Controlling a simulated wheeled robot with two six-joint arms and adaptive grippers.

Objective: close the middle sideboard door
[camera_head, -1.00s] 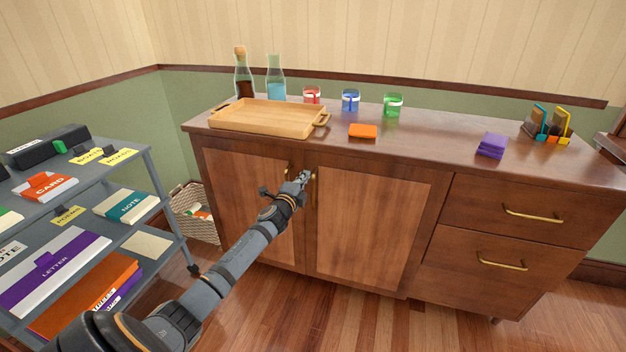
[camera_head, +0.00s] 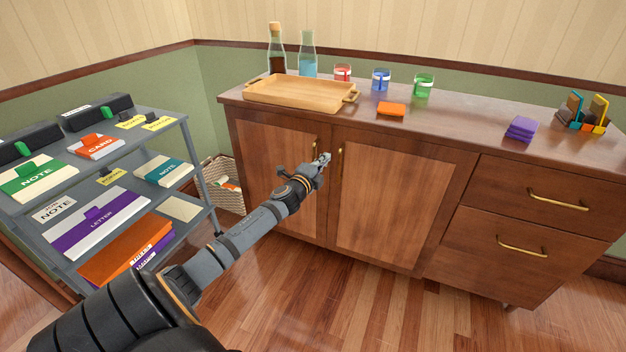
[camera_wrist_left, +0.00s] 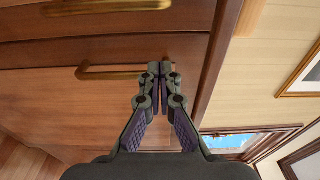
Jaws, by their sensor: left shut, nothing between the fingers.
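The wooden sideboard's middle door (camera_head: 387,198) stands right of the left door (camera_head: 277,179) and left of the drawers. It looks flush, or nearly flush, with the front; any small gap is too fine to tell. Its brass handle (camera_head: 340,163) is upright near its left edge and also shows in the left wrist view (camera_wrist_left: 108,73). My left gripper (camera_head: 325,157) is shut and empty, in front of the top of the two doors' meeting edges. In the left wrist view its closed tips (camera_wrist_left: 159,68) are beside the handle's end; contact cannot be told. My right gripper is out of view.
On the sideboard top (camera_head: 455,115) are a wooden tray (camera_head: 300,93), two bottles, three coloured glasses, an orange block (camera_head: 391,109) and a purple stack (camera_head: 520,129). A grey shelf cart (camera_head: 200,178) stands at left, with a basket (camera_head: 225,186) behind it. Floor in front is clear.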

